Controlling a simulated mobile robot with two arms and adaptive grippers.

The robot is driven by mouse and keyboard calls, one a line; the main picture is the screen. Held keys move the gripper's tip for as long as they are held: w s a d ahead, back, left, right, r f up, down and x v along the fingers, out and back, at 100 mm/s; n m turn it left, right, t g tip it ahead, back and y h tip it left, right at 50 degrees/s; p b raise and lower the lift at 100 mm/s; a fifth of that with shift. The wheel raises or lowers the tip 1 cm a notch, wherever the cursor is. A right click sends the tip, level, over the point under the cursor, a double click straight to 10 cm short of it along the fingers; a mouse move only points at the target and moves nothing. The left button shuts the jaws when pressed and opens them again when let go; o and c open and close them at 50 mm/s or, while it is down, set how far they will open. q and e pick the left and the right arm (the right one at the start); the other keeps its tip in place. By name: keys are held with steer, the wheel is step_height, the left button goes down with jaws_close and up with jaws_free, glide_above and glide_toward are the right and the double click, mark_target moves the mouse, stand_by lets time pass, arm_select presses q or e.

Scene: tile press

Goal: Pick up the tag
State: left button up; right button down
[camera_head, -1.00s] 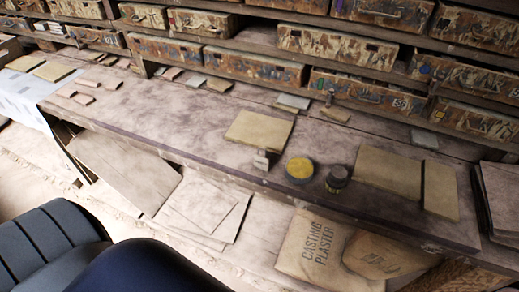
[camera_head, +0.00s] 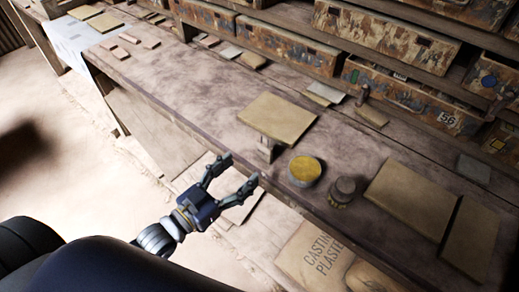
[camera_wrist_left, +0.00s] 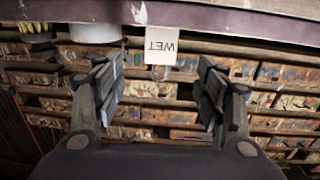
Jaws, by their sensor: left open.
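The tag is a small pale card (camera_head: 266,150) standing at the bench's front edge in the head view, left of a yellow-topped tin (camera_head: 305,170). In the left wrist view the tag (camera_wrist_left: 165,52) is white, reads "WET" upside down, and shows between the fingers, a little beyond them. My left gripper (camera_head: 240,170) is open and empty, in front of the bench edge and just short of the tag. Its two fingers (camera_wrist_left: 158,84) are apart with nothing between them. My right gripper is not in view.
A dark round jar (camera_head: 343,189) stands right of the tin. A tan board (camera_head: 277,116) lies behind the tag, and larger boards (camera_head: 412,198) lie to the right. Worn drawers (camera_head: 290,47) line the back. A plaster sack (camera_head: 315,258) lies below the bench front.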

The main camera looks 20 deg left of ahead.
mark_target(263, 151)
arm_select(q)
steer(key=x, duration=0.4)
steer(key=shift+w+p, duration=0.3)
steer(key=shift+p, duration=0.1)
steer(key=shift+w+d, duration=0.1)
steer(key=shift+w, duration=0.1)
steer(key=shift+w+d+r+p, duration=0.1)
steer(key=shift+w+d+p, duration=0.15)
steer(key=shift+w, duration=0.25)
steer(key=p+x, duration=0.1)
steer(key=x, duration=0.2)
steer(key=shift+w+d, duration=0.1)
steer(key=shift+w, duration=0.1)
steer(key=shift+w+d, duration=0.2)
steer(key=shift+w, duration=0.2)
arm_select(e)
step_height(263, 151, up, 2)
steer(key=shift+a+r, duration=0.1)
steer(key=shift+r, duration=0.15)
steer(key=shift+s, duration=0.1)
arm_select(q)
steer(key=c, duration=1.1)
steer(key=shift+o, duration=0.2)
